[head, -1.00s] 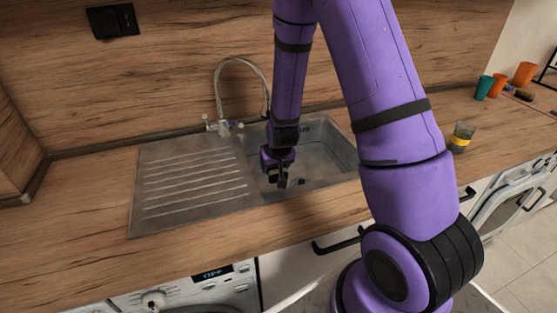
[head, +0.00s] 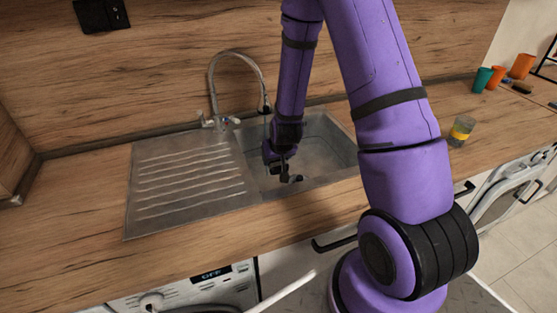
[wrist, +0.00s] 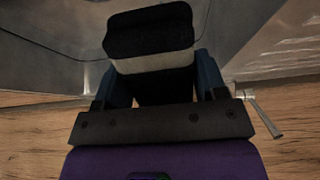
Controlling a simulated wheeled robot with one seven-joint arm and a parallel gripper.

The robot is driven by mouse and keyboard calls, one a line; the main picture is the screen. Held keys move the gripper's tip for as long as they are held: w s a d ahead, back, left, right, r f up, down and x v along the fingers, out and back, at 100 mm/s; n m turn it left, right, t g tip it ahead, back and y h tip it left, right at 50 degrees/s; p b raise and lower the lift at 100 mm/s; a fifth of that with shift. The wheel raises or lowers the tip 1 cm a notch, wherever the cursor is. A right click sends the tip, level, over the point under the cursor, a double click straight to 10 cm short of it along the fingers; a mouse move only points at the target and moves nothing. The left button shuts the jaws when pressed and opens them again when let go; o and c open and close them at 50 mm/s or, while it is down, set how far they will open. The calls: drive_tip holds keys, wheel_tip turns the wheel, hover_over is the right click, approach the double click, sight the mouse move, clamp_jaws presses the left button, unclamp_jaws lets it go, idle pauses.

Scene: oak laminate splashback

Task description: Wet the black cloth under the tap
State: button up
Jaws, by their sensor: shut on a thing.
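My gripper (head: 284,168) hangs inside the sink basin (head: 330,160), near its left side. In the head view the cloth is small, dark and hard to tell from the fingers. The tap (head: 212,95) arches from behind the sink, and its spout end is just above and left of my gripper. I cannot tell whether water runs.
The ribbed drainboard (head: 185,180) lies left of the basin and is bare. A glass with a yellow band (head: 461,131) stands on the counter at right. Teal (head: 482,79) and orange (head: 522,66) cups are farther back. My arm hides part of the basin and counter.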

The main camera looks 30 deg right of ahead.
sight(279, 165)
drive_tip(key=w+d+f, duration=0.2)
drive_tip(key=w, duration=0.7)
idle(0.4)
drive_tip(key=shift+w+d, duration=0.1)
drive_tip(key=shift+w, duration=0.05)
idle(0.4)
drive_tip(key=shift+s+a, duration=0.3)
drive_tip(key=shift+s, duration=1)
drive_tip(key=shift+s+a, duration=0.3)
drive_tip(key=shift+s, duration=1)
drive_tip(key=shift+s+a, duration=0.3)
drive_tip(key=shift+s, duration=1)
drive_tip(key=shift+r, duration=0.1)
drive_tip(key=shift+s+a+r, duration=0.2)
drive_tip(key=shift+s+r, duration=0.45)
drive_tip(key=shift+s, duration=0.15)
drive_tip(key=shift+s+a+r, duration=0.2)
drive_tip(key=shift+s+r, duration=0.45)
drive_tip(key=shift+s, duration=0.2)
drive_tip(key=shift+s+a+r, duration=0.2)
drive_tip(key=shift+s+r, duration=0.45)
drive_tip(key=shift+s, duration=0.15)
drive_tip(key=shift+w, duration=0.1)
